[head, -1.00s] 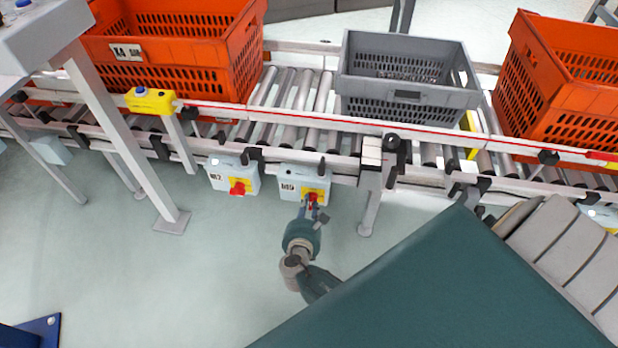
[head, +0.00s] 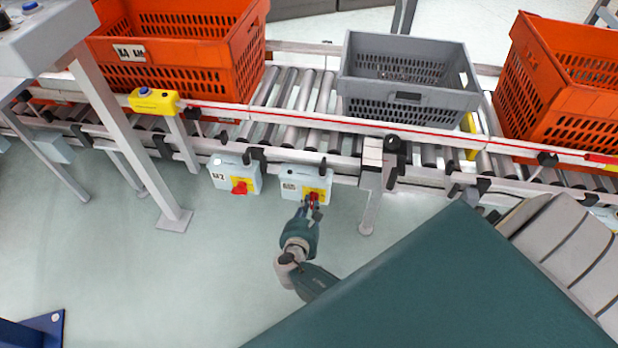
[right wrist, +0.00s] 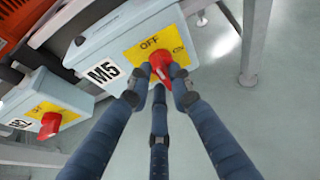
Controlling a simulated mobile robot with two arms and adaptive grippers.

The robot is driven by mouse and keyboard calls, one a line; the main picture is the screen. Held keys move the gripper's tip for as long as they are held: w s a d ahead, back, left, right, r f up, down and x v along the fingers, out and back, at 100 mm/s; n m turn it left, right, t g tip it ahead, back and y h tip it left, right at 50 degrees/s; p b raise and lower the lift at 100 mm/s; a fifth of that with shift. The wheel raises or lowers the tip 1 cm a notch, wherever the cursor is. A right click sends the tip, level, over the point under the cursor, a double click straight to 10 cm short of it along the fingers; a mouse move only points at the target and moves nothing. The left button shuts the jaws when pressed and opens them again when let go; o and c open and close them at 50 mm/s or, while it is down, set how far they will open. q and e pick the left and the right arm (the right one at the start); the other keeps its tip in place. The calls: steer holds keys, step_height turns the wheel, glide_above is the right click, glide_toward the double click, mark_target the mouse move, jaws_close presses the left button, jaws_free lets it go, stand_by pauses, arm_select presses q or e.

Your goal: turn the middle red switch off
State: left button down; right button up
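The middle red switch (head: 314,197) sits on a yellow plate on a light-blue box (head: 291,184) hanging below the conveyor rail. In the right wrist view the red switch (right wrist: 161,68) is on the box marked M5, under the word OFF. My right gripper (head: 310,203) is at this switch. In the right wrist view its fingers (right wrist: 159,92) close in around the red knob, one on each side and one below, and appear to touch it. The fingers partly hide the knob, so its exact angle is unclear. My left gripper is not in view.
A similar box with a red switch (head: 239,187) hangs just left, close to my right gripper. A support leg (head: 371,205) stands to the right. The roller conveyor (head: 300,105) above carries a grey tote (head: 405,105) and orange totes (head: 185,85). The floor below is clear.

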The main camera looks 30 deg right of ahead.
steer(key=shift+o, duration=1.3)
steer(key=shift+d+f, duration=0.2)
steer(key=shift+d, duration=0.1)
steer(key=v, duration=1.2)
steer(key=shift+a, duration=0.15)
steer(key=shift+r, duration=0.1)
